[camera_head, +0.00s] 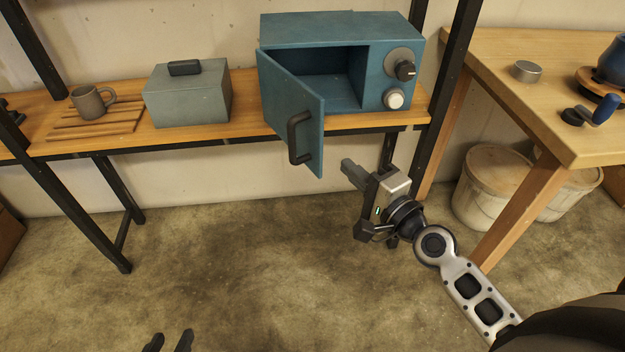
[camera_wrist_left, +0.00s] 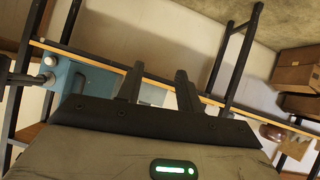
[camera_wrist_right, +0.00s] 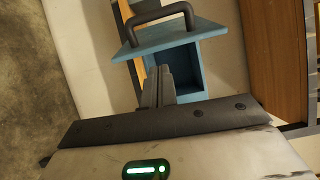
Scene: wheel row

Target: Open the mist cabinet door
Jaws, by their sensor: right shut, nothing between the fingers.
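The blue mist cabinet (camera_head: 340,28) stands on the wooden shelf. Its door (camera_head: 293,105) is hinged at the left and stands partly open, swung out past the shelf edge, with the interior (camera_head: 333,78) showing empty. The dark handle (camera_head: 298,140) is on the door's outer face. My right gripper (camera_head: 346,166) is below and right of the door, apart from the handle, shut and empty. In the right wrist view its fingers (camera_wrist_right: 160,86) are together, with the door (camera_wrist_right: 165,38) and handle beyond them. My left gripper (camera_head: 169,342) is open and empty, low in the head view.
A grey lidded box (camera_head: 187,98) and a mug (camera_head: 90,102) on a slatted rack (camera_head: 95,130) are left of the cabinet. A wooden table (camera_head: 500,65) stands at the right, with baskets (camera_head: 490,185) beneath. A black post (camera_head: 447,95) rises right of the cabinet. The floor in front is clear.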

